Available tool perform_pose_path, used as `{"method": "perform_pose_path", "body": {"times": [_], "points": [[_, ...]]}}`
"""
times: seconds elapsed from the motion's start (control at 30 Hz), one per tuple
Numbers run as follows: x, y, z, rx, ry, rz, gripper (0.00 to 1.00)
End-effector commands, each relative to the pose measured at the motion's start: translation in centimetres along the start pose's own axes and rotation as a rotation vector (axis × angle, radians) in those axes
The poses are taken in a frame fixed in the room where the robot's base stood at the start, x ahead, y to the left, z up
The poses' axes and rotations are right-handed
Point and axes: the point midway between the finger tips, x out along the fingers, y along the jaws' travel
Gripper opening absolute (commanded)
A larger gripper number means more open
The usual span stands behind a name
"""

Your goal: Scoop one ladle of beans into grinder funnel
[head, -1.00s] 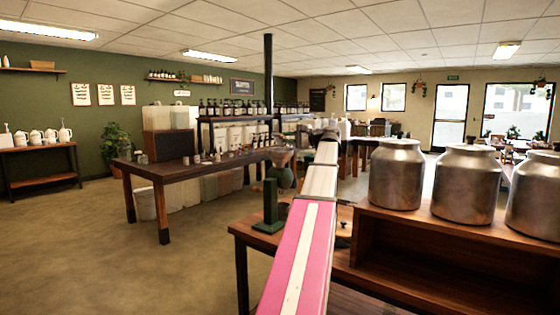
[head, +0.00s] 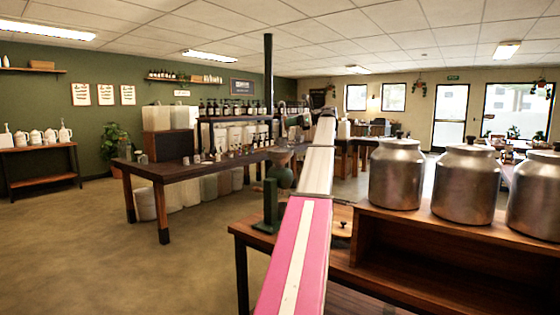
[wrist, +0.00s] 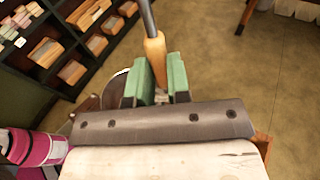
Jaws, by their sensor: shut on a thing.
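My gripper (wrist: 155,82) has green fingers shut on the wooden handle of the ladle (wrist: 154,50) in the wrist view. The ladle's metal shaft (wrist: 147,15) runs out of the top of that view, so its bowl and any beans in it are not seen. In the head view my arm hides the gripper. No beans can be made out.
Several lidded metal canisters (head: 396,175) stand on a wooden shelf unit (head: 450,235) at the right. A flat lid-like thing with a knob (head: 342,229) lies on the near table. A long wooden table (head: 185,172) stands behind at left. The floor at left is clear.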

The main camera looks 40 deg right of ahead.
Motion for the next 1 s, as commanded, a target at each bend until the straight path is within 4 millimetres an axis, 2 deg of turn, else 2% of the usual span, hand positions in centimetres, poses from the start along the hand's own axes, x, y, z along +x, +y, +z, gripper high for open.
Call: {"method": "perform_pose_path", "body": {"times": [0.1,0.53,1.0], "points": [[0.0,-0.7,-0.1,0.039,0.000,0.009,0.00],[0.0,-0.7,0.1,0.048,0.000,0.010,0.00],[-0.6,-0.9,2.9,0.047,0.000,0.010,0.00]]}}
